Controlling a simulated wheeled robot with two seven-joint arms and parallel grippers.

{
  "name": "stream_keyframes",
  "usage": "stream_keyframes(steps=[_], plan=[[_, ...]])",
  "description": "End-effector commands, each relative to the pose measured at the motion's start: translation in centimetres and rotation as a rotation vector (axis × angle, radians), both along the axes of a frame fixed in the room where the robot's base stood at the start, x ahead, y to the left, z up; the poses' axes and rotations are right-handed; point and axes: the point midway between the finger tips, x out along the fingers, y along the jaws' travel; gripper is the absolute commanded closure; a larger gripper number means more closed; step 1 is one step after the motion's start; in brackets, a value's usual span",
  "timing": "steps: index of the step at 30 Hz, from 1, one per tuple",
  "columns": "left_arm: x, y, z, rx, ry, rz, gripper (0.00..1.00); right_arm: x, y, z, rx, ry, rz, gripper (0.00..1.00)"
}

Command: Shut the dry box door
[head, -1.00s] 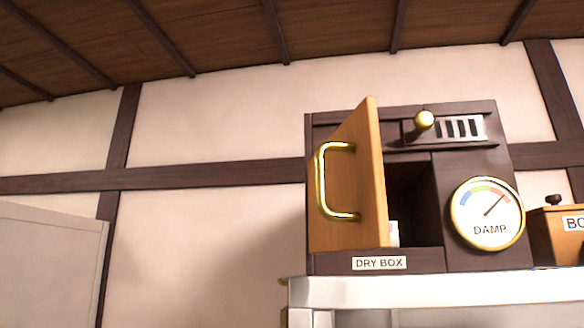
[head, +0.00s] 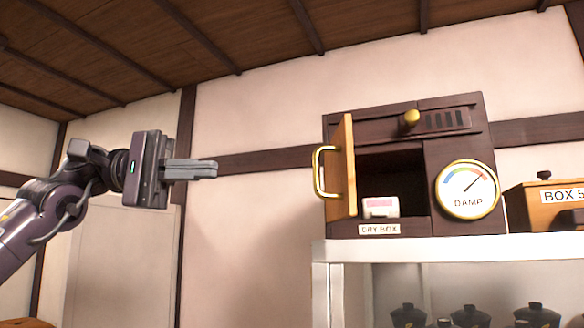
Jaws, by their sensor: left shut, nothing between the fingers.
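A white and pink item (head: 380,207) sits inside the opening. My left gripper (head: 214,169) is shut and empty, held in the air to the left of the door, clear of the handle. My right gripper is not in view.
A damp gauge (head: 467,190) and a brass knob (head: 411,117) are on the box front. A wooden box labelled "BOX 5" (head: 545,206) stands to the right. Dark pots (head: 408,315) are in the white shelf unit (head: 345,251) below. The air between gripper and door is clear.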

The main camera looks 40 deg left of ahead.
Motion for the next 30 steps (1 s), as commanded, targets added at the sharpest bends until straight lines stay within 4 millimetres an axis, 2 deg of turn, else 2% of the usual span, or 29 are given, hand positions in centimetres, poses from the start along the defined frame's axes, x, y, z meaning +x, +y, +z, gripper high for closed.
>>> stream_keyframes(steps=[5,14,21,30], plan=[[0.8,-1.8,0.1,0.008,-0.002,-0.004,1.00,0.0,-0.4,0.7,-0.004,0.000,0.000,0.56],[3.6,-7.5,0.2,0.006,0.001,-0.004,1.00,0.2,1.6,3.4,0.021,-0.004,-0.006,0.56],[5.5,-11.0,0.1,0.003,0.001,-0.003,1.00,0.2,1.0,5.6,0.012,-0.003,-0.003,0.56],[6.2,-12.4,-0.3,0.000,-0.001,0.000,1.00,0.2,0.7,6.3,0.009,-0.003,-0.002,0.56]])
